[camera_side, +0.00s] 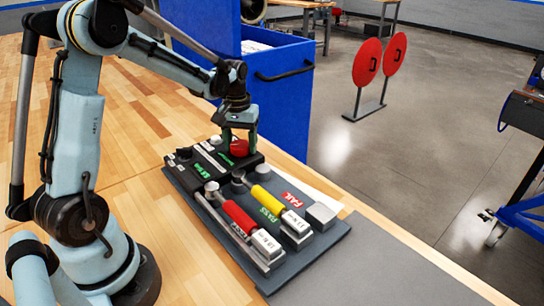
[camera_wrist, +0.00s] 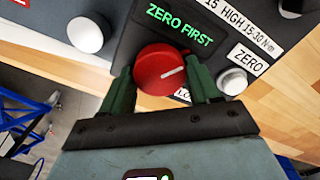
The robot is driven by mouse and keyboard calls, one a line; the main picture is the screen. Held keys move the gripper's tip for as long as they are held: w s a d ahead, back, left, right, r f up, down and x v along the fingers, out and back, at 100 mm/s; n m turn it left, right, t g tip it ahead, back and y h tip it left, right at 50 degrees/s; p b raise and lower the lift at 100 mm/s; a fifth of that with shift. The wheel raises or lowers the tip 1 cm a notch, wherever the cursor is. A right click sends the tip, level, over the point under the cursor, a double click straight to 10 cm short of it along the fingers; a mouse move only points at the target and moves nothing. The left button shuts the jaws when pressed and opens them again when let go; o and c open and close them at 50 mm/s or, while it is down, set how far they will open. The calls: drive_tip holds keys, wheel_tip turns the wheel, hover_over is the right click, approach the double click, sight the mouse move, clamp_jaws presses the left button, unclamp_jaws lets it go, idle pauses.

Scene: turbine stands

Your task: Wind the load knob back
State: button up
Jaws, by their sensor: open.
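The red load knob (camera_side: 239,148) sits on a black tester box (camera_side: 187,166) on the bench. In the wrist view the knob (camera_wrist: 158,68) shows a white pointer line aimed right and slightly up. A green "ZERO FIRST" display (camera_wrist: 180,22) is lit beside it. My gripper (camera_side: 240,138) is down over the knob. In the wrist view its two green fingers (camera_wrist: 161,76) stand on either side of the knob, jaws open. Whether either finger touches the knob cannot be told. The "LO" label is partly hidden by a finger.
A white button (camera_wrist: 232,81) by the "ZERO" label is close to the right finger. A round pale knob (camera_wrist: 87,34) stands left of the box. Two torque tools, red-handled (camera_side: 238,217) and yellow-handled (camera_side: 267,199), lie on a grey board in front. A blue cabinet (camera_side: 285,95) stands behind.

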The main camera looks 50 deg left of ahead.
sight(240, 144)
drive_tip(key=shift+s, duration=0.25)
drive_tip(key=o, duration=0.4)
drive_tip(key=shift+r, duration=0.4)
drive_tip(key=shift+o, duration=0.3)
drive_tip(key=shift+r, duration=0.3)
drive_tip(key=shift+w+r, duration=0.15)
drive_tip(key=shift+r, duration=1.65)
drive_tip(key=shift+c, duration=0.5)
drive_tip(key=shift+c, duration=0.9)
drive_tip(key=r+m, duration=0.1)
drive_tip(key=m, duration=0.3)
drive_tip(key=shift+d+r, duration=0.1)
drive_tip(key=shift+r, duration=0.25)
drive_tip(key=m, duration=0.1)
drive_tip(key=r+m, duration=0.1)
drive_tip(key=m, duration=0.1)
drive_tip(key=shift+m, duration=0.3)
drive_tip(key=shift+f, duration=3.9)
